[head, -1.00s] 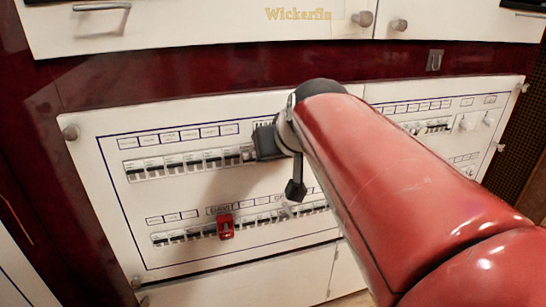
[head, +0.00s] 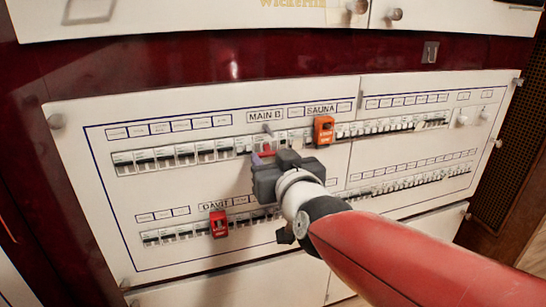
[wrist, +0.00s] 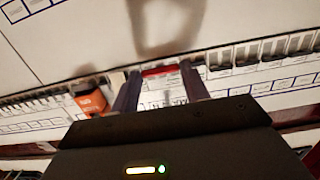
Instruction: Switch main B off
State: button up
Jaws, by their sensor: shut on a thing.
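The MAIN B label (head: 265,117) is on the upper row of a white breaker panel. My gripper (head: 262,158) is at the breaker below that label and hides much of it in the head view. In the wrist view, the main B breaker (wrist: 160,71) has a red strip across it and lies between my two dark fingers (wrist: 159,88). The fingers are shut on it, one at each side. The exact lever position is too small and blurred to tell.
An orange lock-like piece (head: 324,130) sits under the SAUNA label, close right of my gripper; it also shows in the wrist view (wrist: 90,101). A red one (head: 218,224) sits under DAVIT on the lower row. Several white breakers (head: 185,154) line the upper row.

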jog(key=shift+f, duration=0.15)
dwell(0.4)
jog(key=o, duration=1)
jog(key=shift+f+p+v, duration=0.15)
jog(key=shift+p+v, duration=0.15)
jog(key=shift+v, duration=1.6)
jog(key=shift+f+p+v, duration=0.15)
jog(key=shift+p+v, duration=0.1)
jog(key=shift+v, duration=1.7)
jog(key=shift+r, duration=0.15)
